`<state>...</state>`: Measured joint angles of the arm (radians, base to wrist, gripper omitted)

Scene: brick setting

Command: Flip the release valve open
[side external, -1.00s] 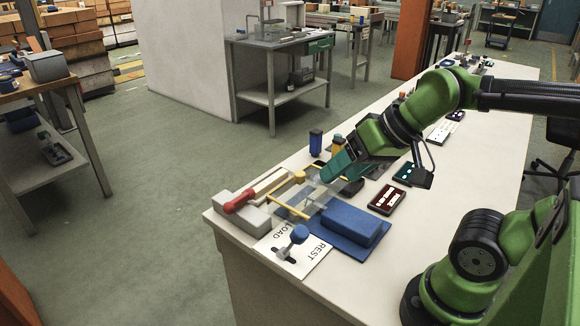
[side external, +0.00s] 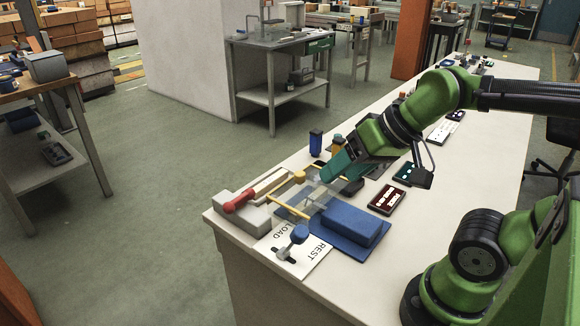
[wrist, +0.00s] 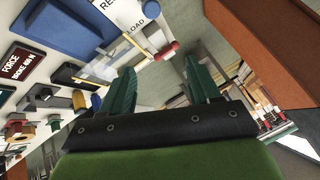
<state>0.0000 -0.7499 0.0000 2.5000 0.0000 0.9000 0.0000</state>
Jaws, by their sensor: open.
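A white plate (side external: 292,250) marked LOAD and REST lies at the table's front corner, with a blue-knobbed lever (side external: 299,234) standing in its slot. A red-handled lever (side external: 238,202) lies along a pale grey block (side external: 242,216) beside it. I cannot tell from the pictures which lever is the release valve. My gripper (side external: 327,176) is open and empty, above the table just behind the blue block. In the wrist view its two green fingers (wrist: 160,66) are spread apart, with the plate (wrist: 128,16), blue knob (wrist: 152,9) and red handle (wrist: 167,50) beyond them.
A blue block (side external: 350,222) on a blue base, yellow bars (side external: 291,211) and a clear panel stand close to the gripper. A dark red force display (side external: 387,199) lies to the right. A small blue bottle (side external: 316,142) stands behind.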

